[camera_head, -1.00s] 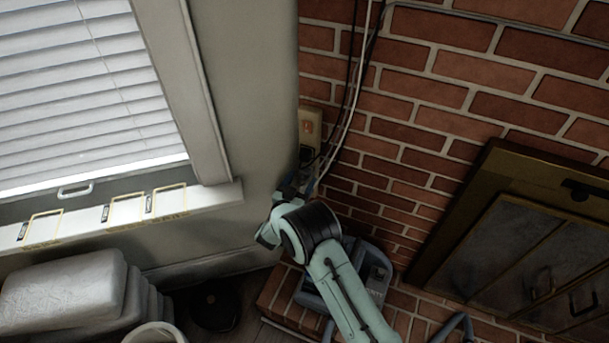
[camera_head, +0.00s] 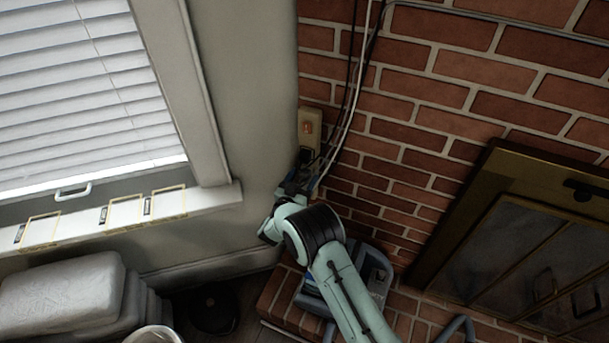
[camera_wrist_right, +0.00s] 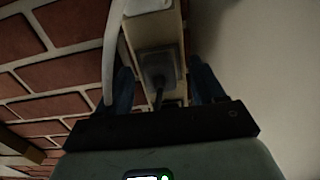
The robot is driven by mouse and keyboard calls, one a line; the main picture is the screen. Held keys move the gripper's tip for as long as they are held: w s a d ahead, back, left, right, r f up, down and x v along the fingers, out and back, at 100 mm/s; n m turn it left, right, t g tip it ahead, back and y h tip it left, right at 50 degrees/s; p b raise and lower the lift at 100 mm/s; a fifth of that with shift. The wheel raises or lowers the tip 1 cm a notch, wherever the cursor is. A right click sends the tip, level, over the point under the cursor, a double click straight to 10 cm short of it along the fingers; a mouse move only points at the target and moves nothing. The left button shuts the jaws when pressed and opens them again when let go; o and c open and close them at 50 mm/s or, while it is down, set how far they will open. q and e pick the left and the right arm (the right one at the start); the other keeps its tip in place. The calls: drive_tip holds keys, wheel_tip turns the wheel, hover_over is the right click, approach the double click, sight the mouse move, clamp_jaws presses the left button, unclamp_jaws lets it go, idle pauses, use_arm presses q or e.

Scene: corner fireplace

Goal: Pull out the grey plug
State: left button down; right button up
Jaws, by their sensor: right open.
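The grey plug (camera_wrist_right: 158,70) sits in a pale outlet strip in the right wrist view, with a dark cord leaving its near end. My right gripper (camera_wrist_right: 164,88) is open, with one dark blue finger on each side of the plug. I cannot tell whether either finger touches it. In the head view the right gripper (camera_head: 302,174) is just below the outlet strip (camera_head: 309,128) in the wall corner, and the arm and fingers partly hide the plug. My left gripper is not in view.
A white cable (camera_wrist_right: 110,50) hangs close beside the left finger. Black and white cables (camera_head: 352,90) run down the brick wall. A blue-grey appliance (camera_head: 375,268) stands below my right arm. The window sill (camera_head: 120,215) is to the left, the fireplace door (camera_head: 520,250) to the right.

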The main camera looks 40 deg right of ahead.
idle(0.7)
clamp_jaws()
drive_tip(key=shift+a, duration=0.1)
drive_tip(key=shift+p+v, duration=0.65)
drive_tip(key=shift+v, duration=2.25)
